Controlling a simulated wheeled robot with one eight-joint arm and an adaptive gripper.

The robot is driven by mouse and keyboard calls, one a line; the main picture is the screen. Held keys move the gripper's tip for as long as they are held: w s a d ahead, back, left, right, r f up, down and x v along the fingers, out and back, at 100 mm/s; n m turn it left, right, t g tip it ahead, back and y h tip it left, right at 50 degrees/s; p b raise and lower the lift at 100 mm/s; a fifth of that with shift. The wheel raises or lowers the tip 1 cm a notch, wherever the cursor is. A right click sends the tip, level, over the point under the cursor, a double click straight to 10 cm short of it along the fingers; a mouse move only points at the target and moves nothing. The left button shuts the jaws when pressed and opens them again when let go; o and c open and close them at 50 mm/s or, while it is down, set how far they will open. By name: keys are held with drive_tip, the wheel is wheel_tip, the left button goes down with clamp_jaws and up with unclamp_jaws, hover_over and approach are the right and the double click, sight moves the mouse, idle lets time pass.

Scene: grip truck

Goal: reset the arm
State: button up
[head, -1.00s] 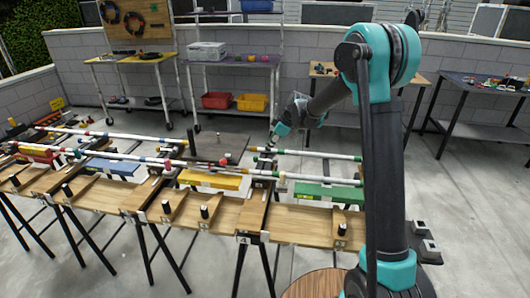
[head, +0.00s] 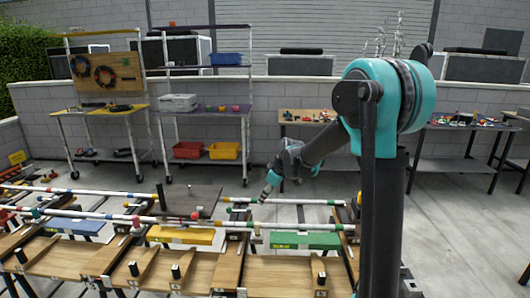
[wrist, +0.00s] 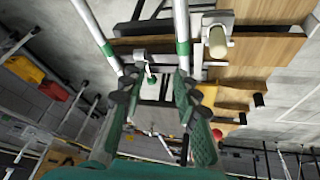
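My gripper (head: 266,193) hangs at the end of my bent arm, near the right ends of the white poles on the workbench. In the wrist view my gripper (wrist: 154,92) has its two green fingers with dark tips spread well apart. I see nothing clamped between them. Two white poles with green bands, a left one (wrist: 92,25) and a right one (wrist: 181,22), run close to the fingertips in that view. I cannot tell whether the fingers touch them.
A wooden workbench (head: 205,270) carries long poles, a yellow block (head: 180,236) and a green block (head: 305,240). Behind are shelves with a red bin (head: 188,150) and a yellow bin (head: 224,151), and a side table (head: 452,126) with small parts. Grey floor lies between.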

drive_tip(key=s+d+f+m+h, duration=0.1)
drive_tip(key=s+d+f+m, duration=0.1)
drive_tip(key=s+d+m, duration=0.2)
drive_tip(key=s+d+f+m+h, duration=0.1)
drive_tip(key=s+d+f+m, duration=0.2)
drive_tip(key=s+d, duration=0.6)
drive_tip(key=s+d+f+m+t+h, duration=0.1)
drive_tip(key=s+d+m, duration=0.5)
drive_tip(key=s, duration=1)
drive_tip(key=shift+s+d+f+h, duration=0.4)
drive_tip(key=shift+d+f+h, duration=0.2)
drive_tip(key=shift+d+f, duration=0.2)
